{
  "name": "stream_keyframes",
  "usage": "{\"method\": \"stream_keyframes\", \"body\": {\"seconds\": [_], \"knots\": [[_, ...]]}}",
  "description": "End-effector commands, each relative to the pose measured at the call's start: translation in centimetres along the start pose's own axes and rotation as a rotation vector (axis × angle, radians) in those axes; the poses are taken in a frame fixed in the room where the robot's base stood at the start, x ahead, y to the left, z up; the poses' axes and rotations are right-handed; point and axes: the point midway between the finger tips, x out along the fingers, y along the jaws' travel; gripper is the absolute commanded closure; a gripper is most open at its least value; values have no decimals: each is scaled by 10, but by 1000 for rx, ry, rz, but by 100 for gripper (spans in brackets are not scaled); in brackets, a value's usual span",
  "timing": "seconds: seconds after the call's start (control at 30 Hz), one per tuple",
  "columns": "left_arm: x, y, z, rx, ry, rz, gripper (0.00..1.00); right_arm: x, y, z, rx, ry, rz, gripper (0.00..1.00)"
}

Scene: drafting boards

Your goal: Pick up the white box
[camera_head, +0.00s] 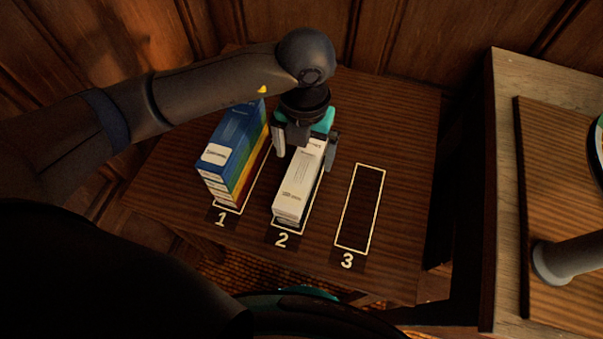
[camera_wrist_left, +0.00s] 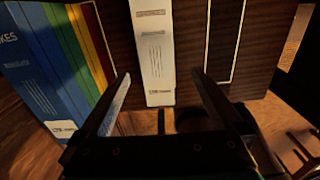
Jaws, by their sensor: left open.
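The white box (camera_head: 299,187) stands in the outlined slot marked 2 on the dark wooden table. My left gripper (camera_head: 306,146) is over its far end, with one finger on each side of the box in the head view. In the left wrist view, the white box (camera_wrist_left: 154,55) shows between the two open fingers (camera_wrist_left: 160,88), nearer the left one. I cannot tell whether either finger touches it. My right gripper is not in view.
A blue, rainbow-striped box (camera_head: 232,155) stands close on the left in slot 1; it also shows in the left wrist view (camera_wrist_left: 50,60). Slot 3 (camera_head: 361,208) is empty. A lighter wooden board (camera_head: 560,200) is at the right, and a panelled wall (camera_head: 400,40) behind.

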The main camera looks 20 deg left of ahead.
Motion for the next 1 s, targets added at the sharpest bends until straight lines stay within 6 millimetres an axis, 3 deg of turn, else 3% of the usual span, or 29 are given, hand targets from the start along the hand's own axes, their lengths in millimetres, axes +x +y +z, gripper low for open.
{"method": "stream_keyframes", "body": {"seconds": [0.1,0.37,0.7,0.93,1.0], "knots": [[19,0,0,1,1,0,0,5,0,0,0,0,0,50],[33,1,0,1,1,0,0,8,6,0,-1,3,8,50],[78,6,3,2,0,-1,0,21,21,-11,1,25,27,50],[79,6,3,2,-1,-1,0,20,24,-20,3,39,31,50],[78,6,3,2,-1,-1,8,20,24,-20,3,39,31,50]]}}
